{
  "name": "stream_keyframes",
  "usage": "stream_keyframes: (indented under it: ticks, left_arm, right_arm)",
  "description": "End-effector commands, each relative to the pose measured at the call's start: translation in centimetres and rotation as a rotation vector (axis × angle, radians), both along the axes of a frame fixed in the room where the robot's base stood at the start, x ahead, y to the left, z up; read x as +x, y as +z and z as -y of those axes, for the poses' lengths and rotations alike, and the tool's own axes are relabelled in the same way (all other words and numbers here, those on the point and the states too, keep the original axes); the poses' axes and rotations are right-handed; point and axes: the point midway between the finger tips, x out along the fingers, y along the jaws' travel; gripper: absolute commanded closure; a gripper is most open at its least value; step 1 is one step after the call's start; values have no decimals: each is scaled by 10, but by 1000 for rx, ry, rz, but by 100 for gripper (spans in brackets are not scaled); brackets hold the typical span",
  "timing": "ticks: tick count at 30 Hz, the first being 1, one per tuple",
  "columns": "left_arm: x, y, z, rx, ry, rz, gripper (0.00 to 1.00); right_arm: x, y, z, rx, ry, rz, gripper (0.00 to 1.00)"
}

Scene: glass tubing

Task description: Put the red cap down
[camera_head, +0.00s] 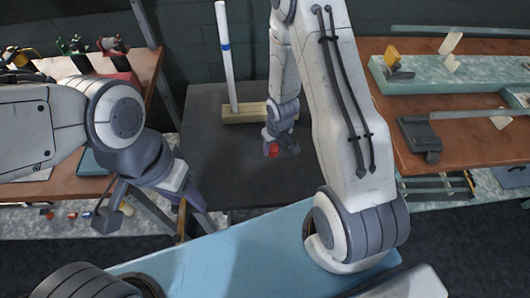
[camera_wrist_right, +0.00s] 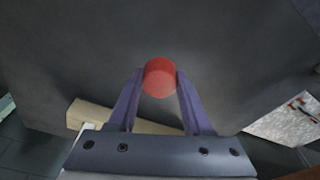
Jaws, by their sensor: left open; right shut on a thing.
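The red cap (camera_head: 273,150) is held between the fingers of my right gripper (camera_head: 281,147), over the dark table (camera_head: 215,170). In the right wrist view the red cap (camera_wrist_right: 160,77) sits between the two fingertips of my right gripper (camera_wrist_right: 158,88), which is shut on it. The dark surface is beyond it, and I cannot tell the gap between cap and surface. My left gripper (camera_head: 190,208) is low at the left, away from the cap and open; its fingers are partly hidden.
A white tube (camera_head: 226,60) with a blue band stands upright by a wooden block (camera_head: 246,113) behind my right gripper. Brown workbenches (camera_head: 450,150) flank the dark table, with tools on them. The dark surface left and front of the cap is clear.

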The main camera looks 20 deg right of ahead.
Motion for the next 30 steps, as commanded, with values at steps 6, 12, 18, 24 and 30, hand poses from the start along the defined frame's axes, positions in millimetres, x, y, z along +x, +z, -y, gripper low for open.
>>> stream_keyframes:
  ticks: [6,12,18,24,30]
  left_arm:
    - [0,6,0,0,0,0,50]
    - [0,3,0,0,0,0,50]
    - [0,6,0,0,0,0,50]
    - [0,5,0,0,0,0,50]
    - [0,3,0,0,0,0,50]
  right_arm:
    - [23,-17,-19,0,1,0,100]
    - [24,-39,-20,1,-2,-4,100]
    - [24,-58,-20,0,-1,-2,100]
    - [25,-59,-20,0,-1,0,100]
    - [25,-62,-20,0,-1,0,39]
